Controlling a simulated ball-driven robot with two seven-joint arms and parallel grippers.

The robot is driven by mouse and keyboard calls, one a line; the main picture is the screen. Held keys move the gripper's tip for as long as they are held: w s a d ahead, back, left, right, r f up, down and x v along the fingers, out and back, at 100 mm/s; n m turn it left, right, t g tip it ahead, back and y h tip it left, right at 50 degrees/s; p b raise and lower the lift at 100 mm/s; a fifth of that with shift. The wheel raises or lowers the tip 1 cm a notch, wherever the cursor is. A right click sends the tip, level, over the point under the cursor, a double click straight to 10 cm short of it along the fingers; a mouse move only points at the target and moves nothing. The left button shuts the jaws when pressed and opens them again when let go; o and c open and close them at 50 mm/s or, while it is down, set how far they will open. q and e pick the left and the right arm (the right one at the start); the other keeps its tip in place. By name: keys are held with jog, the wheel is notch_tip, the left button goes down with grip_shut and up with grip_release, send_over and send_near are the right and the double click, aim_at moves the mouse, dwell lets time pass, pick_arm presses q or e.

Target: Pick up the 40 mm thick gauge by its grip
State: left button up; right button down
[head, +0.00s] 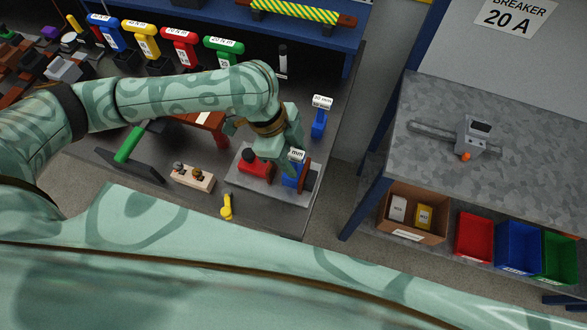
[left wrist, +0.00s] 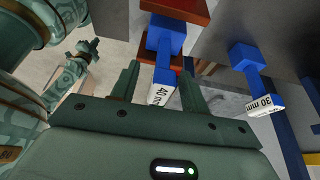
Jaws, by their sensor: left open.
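The blue 40 mm gauge (left wrist: 164,42) stands upright between brown-red blocks, with its white "40 mm" label facing the camera in the left wrist view. In the head view the gauge (head: 291,178) is partly hidden by my left gripper (head: 290,152). My left gripper is open, and in the left wrist view its two fingers (left wrist: 158,90) are on either side of the grip, with gaps visible. I cannot tell how deep the fingers reach. What looks like my right gripper (left wrist: 86,48) shows small at upper left in the left wrist view; its jaws are unclear.
A blue 30 mm gauge (head: 319,124) stands close by; it also shows in the left wrist view (left wrist: 250,62). A red part (head: 254,163) sits on the same grey plate (head: 262,190). A yellow item (head: 227,207) and a wooden block (head: 192,177) lie to the left.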

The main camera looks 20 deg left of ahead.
pick_arm(q)
jog(key=shift+d+f, duration=0.3)
jog(key=shift+f, duration=0.35)
grip_shut()
jog(key=shift+r, duration=0.15)
